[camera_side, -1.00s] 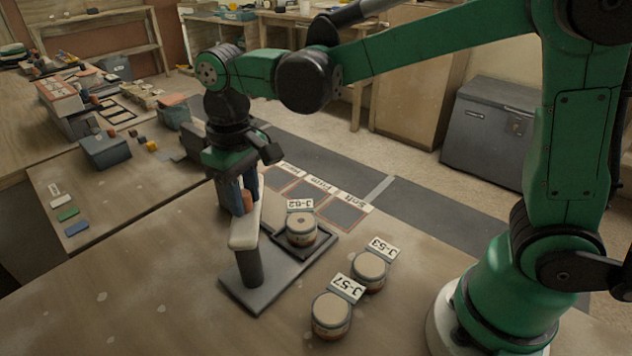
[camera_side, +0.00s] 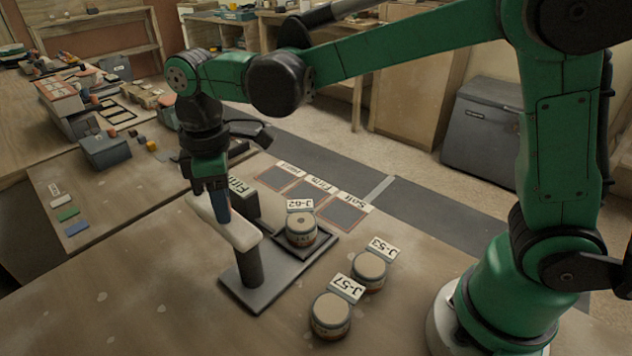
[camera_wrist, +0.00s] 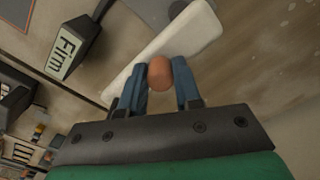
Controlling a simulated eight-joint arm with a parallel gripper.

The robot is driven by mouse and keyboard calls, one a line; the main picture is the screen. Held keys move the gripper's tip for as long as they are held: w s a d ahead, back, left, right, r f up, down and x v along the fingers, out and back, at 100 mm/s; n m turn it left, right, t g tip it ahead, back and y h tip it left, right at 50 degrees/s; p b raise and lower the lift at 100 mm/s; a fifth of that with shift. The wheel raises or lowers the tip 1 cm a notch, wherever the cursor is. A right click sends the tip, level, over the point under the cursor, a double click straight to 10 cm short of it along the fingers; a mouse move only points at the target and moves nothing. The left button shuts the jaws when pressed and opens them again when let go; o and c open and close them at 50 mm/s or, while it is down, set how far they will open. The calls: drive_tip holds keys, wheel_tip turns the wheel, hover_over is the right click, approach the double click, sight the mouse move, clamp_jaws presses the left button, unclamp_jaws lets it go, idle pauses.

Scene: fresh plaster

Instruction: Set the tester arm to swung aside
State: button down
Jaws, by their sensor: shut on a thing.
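The tester is a dark grey base plate (camera_side: 262,290) with a post (camera_side: 249,266) and a cream tester arm (camera_side: 240,234) on top. The arm points from the post to the back left, clear of the jar J-62 (camera_side: 301,229), which stands in the tester's square tray. My gripper (camera_side: 221,214) is at the arm, its blue fingers pointing down. In the wrist view my gripper (camera_wrist: 161,76) is shut on the arm's orange-brown knob (camera_wrist: 160,73), one finger on each side. The cream arm (camera_wrist: 170,45) runs behind the knob there. The side view hides the knob.
A dark block labelled Firm (camera_side: 246,199) stands behind the arm; its label also shows in the wrist view (camera_wrist: 65,48). Jars J-53 (camera_side: 369,272) and J-57 (camera_side: 330,316) stand to the right and front. Labelled squares (camera_side: 342,213) lie behind. The table's front left is clear.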

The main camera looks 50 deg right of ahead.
drive_tip(key=shift+a, duration=0.1)
idle(0.5)
drive_tip(key=c, duration=0.6)
unclamp_jaws()
drive_tip(key=shift+r, duration=0.1)
drive_tip(key=shift+r, duration=2.7)
drive_tip(key=s+d+f+m+t, duration=0.4)
drive_tip(key=s+d+m+t, duration=0.3)
drive_tip(key=d+m, duration=0.4)
drive_tip(key=shift+s+d, duration=0.6)
drive_tip(key=shift+d, duration=0.4)
